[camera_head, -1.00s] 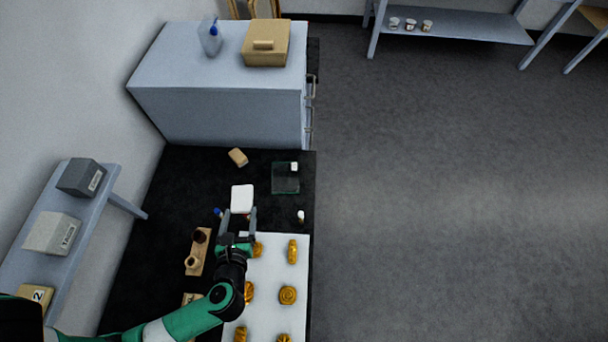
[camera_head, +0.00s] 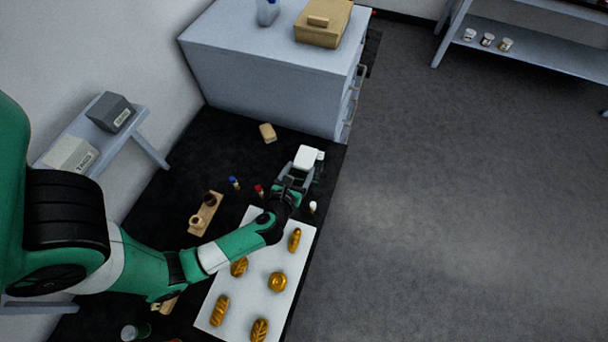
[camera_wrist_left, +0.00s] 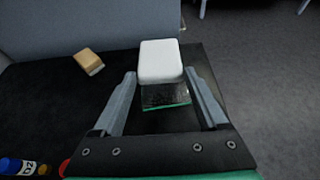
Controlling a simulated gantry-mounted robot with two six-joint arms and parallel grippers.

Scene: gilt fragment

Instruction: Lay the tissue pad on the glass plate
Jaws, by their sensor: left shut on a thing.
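The white tissue pad (camera_head: 306,157) is held between the fingertips of my left gripper (camera_head: 296,175); it also shows in the left wrist view (camera_wrist_left: 161,61). My left gripper (camera_wrist_left: 164,85) is shut on it. In the head view only a sliver of the plate (camera_head: 319,174) shows beside the gripper. I cannot tell whether pad and plate touch. My right gripper is not in view.
A white sheet (camera_head: 258,252) with several gilt pieces lies nearer on the black table. A tan block (camera_head: 268,132), small bottles (camera_head: 234,183) and a wooden holder (camera_head: 205,214) stand to the left. A grey cabinet (camera_head: 270,75) closes off the back.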

